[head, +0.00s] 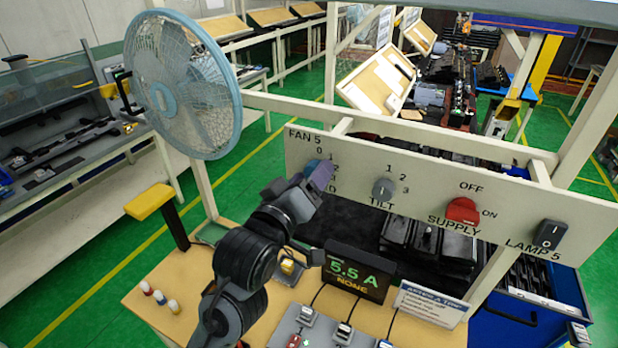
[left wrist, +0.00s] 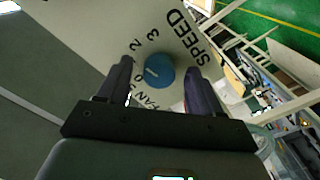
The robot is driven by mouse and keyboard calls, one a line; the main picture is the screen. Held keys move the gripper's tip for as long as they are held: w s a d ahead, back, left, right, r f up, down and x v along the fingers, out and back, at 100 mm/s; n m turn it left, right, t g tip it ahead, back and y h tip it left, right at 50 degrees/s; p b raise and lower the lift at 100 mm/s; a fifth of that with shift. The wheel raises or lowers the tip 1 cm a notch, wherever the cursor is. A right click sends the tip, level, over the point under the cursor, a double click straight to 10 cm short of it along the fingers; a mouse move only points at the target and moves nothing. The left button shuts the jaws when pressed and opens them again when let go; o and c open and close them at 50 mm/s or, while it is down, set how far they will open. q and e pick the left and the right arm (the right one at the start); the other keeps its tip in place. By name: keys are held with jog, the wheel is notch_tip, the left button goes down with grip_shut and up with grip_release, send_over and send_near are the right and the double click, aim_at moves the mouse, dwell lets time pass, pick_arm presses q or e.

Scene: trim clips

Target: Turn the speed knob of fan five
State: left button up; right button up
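The blue round speed knob (left wrist: 159,71) sits on the pale panel between the "FAN" and "SPEED" lettering in the left wrist view. A pale mark on it lies toward the low-number side; I cannot tell exactly which number it points to. My left gripper (left wrist: 159,80) is open, with one finger on each side of the knob and visible gaps. In the head view, my left gripper (head: 318,176) is at the left end of the panel (head: 345,150), under "FAN 5", largely covering the knob. The blue fan (head: 182,83) stands behind on the left. My right gripper is out of view.
Right along the panel are a grey tilt knob (head: 383,188), a red supply switch (head: 462,211) and a black lamp rocker (head: 549,235). Below, a display (head: 357,272) reads 5.5 A and NONE. A yellow-topped post (head: 150,201) stands left of my arm.

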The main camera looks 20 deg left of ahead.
pick_arm(q)
jog(key=s+p, duration=0.8)
jog(key=s, duration=0.2)
jog(key=shift+s+a, duration=0.4)
jog(key=shift+a, duration=0.05)
dwell(0.5)
